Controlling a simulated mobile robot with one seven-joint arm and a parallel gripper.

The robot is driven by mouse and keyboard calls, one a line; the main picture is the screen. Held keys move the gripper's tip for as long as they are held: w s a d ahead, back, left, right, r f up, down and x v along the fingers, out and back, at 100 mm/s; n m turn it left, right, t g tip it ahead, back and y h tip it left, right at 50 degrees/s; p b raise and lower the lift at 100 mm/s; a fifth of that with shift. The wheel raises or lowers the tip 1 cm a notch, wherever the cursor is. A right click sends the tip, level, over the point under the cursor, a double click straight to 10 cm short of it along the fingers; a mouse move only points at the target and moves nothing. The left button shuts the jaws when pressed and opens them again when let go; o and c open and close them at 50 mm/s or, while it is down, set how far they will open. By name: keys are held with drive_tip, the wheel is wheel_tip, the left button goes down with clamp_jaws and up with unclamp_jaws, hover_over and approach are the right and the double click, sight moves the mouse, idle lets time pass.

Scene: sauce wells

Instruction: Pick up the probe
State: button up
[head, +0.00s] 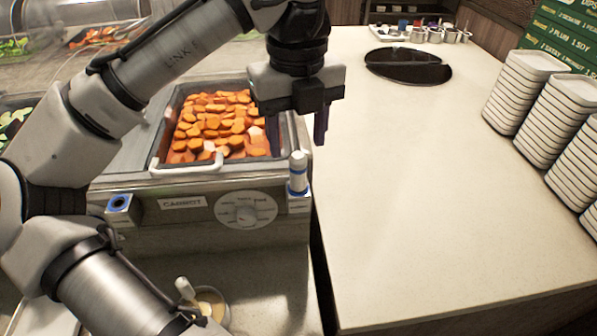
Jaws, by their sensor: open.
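The likely probe (298,168) is a short white cylinder standing upright at the right front corner of the carrot warmer (185,236). A blue band surrounds its lower part, where it meets a blue-trimmed holder (298,200). My gripper (297,134) points down, open and empty, its two dark fingers apart. In the picture it is just above the probe's top, with a gap between them. I cannot tell how far apart they are in depth. A second blue-rimmed holder (120,203) at the warmer's left front shows a dark, empty-looking opening.
A small bowl (212,303) with a white-handled utensil stands below. The pale counter (420,190) is largely clear. Stacked white dishes (520,92) line its right side.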

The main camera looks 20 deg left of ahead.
sight(298, 154)
drive_tip(key=shift+w+f+p, duration=0.15)
drive_tip(key=shift+f+p, duration=0.15)
drive_tip(key=shift+f, duration=1.4)
drive_tip(key=shift+w+f+p, duration=0.15)
drive_tip(key=shift+f+p, duration=0.1)
drive_tip(key=shift+f, duration=1.45)
drive_tip(key=shift+c, duration=0.4)
drive_tip(key=c, duration=1)
